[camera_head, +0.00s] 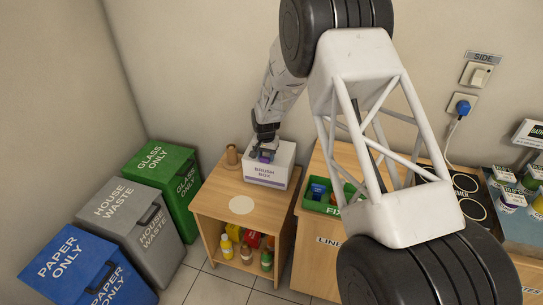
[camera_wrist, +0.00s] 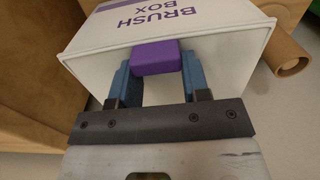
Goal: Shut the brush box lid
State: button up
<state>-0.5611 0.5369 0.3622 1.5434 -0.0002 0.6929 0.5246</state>
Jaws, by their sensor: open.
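The white brush box (camera_head: 262,174) stands on the small wooden cabinet, its lettered front facing out. In the wrist view its front, with purple lettering (camera_wrist: 147,14), is at the top. The white lid (camera_wrist: 235,52) looks flat or nearly flat on the box; whether a small gap remains under its edge I cannot tell. A purple tab (camera_wrist: 155,57) sits at the lid's front edge. My gripper (camera_head: 264,156) is over the box top. In the wrist view my gripper (camera_wrist: 158,72) is open, its blue fingers on either side of the tab; contact is unclear.
A brown cardboard tube (camera_head: 232,154) stands left of the box. A pale round disc (camera_head: 241,205) lies in front, on the cabinet top (camera_head: 217,195). A green tray (camera_head: 322,207) is on the right counter. Paper, house-waste and glass bins (camera_head: 160,172) stand left.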

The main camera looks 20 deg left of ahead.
jog(key=shift+s+d, duration=0.2)
jog(key=shift+s, duration=0.25)
jog(key=shift+o, duration=1.3)
jog(key=shift+r, duration=0.35)
jog(key=shift+w+a+r, duration=0.1)
jog(key=shift+w+r, duration=0.05)
jog(key=shift+r, duration=1.55)
jog(key=shift+w+a+r, duration=0.1)
jog(key=shift+w+r, duration=0.05)
jog(key=shift+r, duration=1.55)
